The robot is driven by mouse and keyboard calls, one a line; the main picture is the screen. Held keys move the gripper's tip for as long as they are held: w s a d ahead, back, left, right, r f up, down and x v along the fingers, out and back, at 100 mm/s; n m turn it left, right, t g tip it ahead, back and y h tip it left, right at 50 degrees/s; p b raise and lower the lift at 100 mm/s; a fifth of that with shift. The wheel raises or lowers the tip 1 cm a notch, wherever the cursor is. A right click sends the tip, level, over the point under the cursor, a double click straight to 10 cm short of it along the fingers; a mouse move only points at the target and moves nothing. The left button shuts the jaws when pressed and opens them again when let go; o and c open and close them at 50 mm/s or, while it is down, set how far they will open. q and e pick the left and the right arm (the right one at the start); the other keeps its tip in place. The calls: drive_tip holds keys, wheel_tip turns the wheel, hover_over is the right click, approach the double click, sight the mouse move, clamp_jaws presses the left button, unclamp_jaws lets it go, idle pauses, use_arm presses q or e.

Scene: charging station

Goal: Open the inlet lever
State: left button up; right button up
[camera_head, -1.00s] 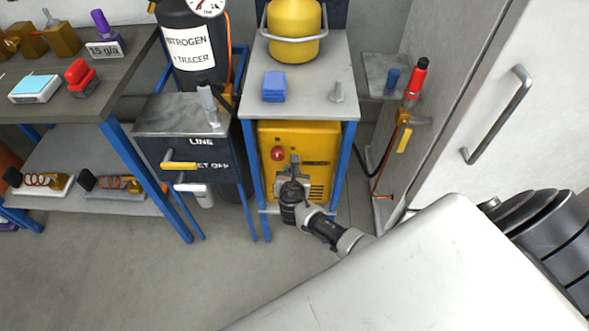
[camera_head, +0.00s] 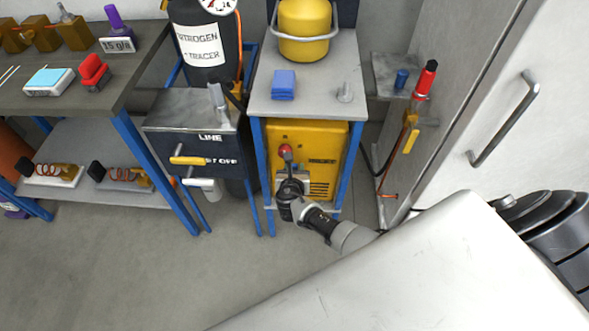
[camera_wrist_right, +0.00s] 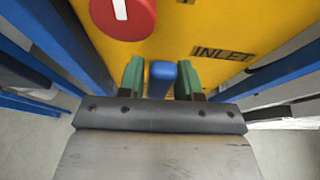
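The yellow unit (camera_head: 328,147) stands under the small table, with a red knob (camera_head: 285,151) on its front. The right wrist view shows the red knob (camera_wrist_right: 122,12) with a white mark at upper left and the INLET label (camera_wrist_right: 222,54) at right. A blue lever end (camera_wrist_right: 163,75) sticks out toward me between the green fingertips of my right gripper (camera_wrist_right: 162,82). The fingers stand on either side of it, with a narrow gap at the left. In the head view my right gripper (camera_head: 290,187) is at the unit's front and hides the lever. My left gripper is not in view.
Blue table legs (camera_head: 350,160) flank the yellow unit. A dark LINE box (camera_head: 205,155) with a yellow handle stands to the left. A grey cabinet door with a handle (camera_head: 505,120) is at right. The floor in front is clear.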

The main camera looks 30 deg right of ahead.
drive_tip(key=shift+o, duration=1.1)
drive_tip(key=p+v, duration=0.3)
drive_tip(key=v, duration=0.8)
drive_tip(key=shift+w, duration=0.1)
drive_tip(key=s+d+f+m+g+y+p, duration=0.2)
drive_tip(key=s+f+m+g+y, duration=0.35)
drive_tip(key=s+f+m, duration=1)
drive_tip(key=s+f+m+g+y+p, duration=0.1)
drive_tip(key=s+f+m, duration=0.3)
drive_tip(key=s, duration=0.8)
drive_tip(key=s+f+m+g, duration=0.4)
drive_tip(key=s+m, duration=0.4)
drive_tip(key=s, duration=0.4)
drive_tip(key=shift+f+y+p, duration=0.3)
drive_tip(key=shift+y+p, duration=0.05)
